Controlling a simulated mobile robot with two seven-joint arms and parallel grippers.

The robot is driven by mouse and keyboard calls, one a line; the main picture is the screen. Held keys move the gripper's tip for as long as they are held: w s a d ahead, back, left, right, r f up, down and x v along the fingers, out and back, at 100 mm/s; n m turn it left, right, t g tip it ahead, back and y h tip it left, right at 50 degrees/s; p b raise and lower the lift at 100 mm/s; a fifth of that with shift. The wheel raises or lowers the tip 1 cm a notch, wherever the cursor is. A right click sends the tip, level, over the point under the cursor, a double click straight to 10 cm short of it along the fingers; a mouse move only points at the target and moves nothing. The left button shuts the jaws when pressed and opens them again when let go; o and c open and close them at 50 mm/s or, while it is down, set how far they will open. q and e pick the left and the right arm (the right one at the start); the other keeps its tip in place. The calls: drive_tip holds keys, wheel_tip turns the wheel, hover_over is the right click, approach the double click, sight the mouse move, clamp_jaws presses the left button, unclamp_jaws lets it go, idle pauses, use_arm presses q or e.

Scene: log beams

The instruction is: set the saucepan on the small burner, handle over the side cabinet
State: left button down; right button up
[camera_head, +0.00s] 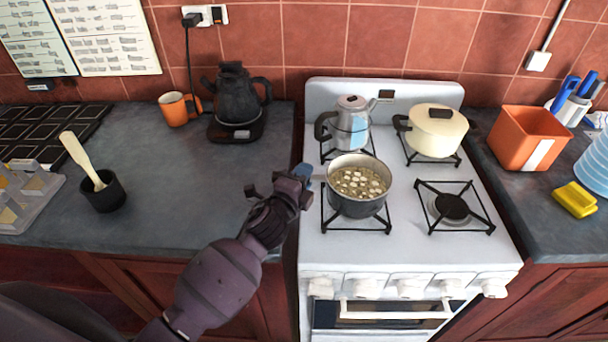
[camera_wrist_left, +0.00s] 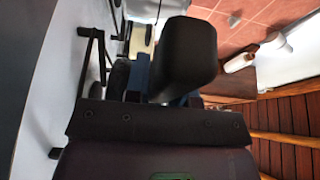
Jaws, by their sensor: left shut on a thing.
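The grey saucepan (camera_head: 358,200), filled with pale round pieces in liquid, is upright at the front left grate of the white stove (camera_head: 400,255). I cannot tell whether its base touches the grate. Its handle points left toward the counter, and its blue end (camera_head: 304,170) shows at the gripper. My left gripper (camera_head: 299,179) is shut on the handle at the stove's left edge. In the left wrist view a dark finger (camera_wrist_left: 185,58) covers most of the handle. The front right burner (camera_head: 453,206) is bare. My right gripper is not in view.
A moka pot (camera_head: 351,124) stands on the back left burner, close behind the saucepan. A cream pot (camera_head: 437,132) is on the back right burner. The left counter (camera_head: 165,220) is clear beside the stove; a black kettle (camera_head: 236,95) stands at its back.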

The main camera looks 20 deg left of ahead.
use_arm(q)
drive_tip(key=shift+f+b, duration=0.45)
drive_tip(key=shift+f, duration=0.05)
idle(0.4)
drive_tip(key=c, duration=0.9)
unclamp_jaws()
drive_tip(key=shift+f, duration=0.15)
drive_tip(key=shift+s, duration=0.15)
drive_tip(key=s, duration=0.3)
drive_tip(key=s+a, duration=0.1)
drive_tip(key=s, duration=0.6)
drive_tip(key=shift+s+a, duration=0.25)
drive_tip(key=shift+a, duration=0.1)
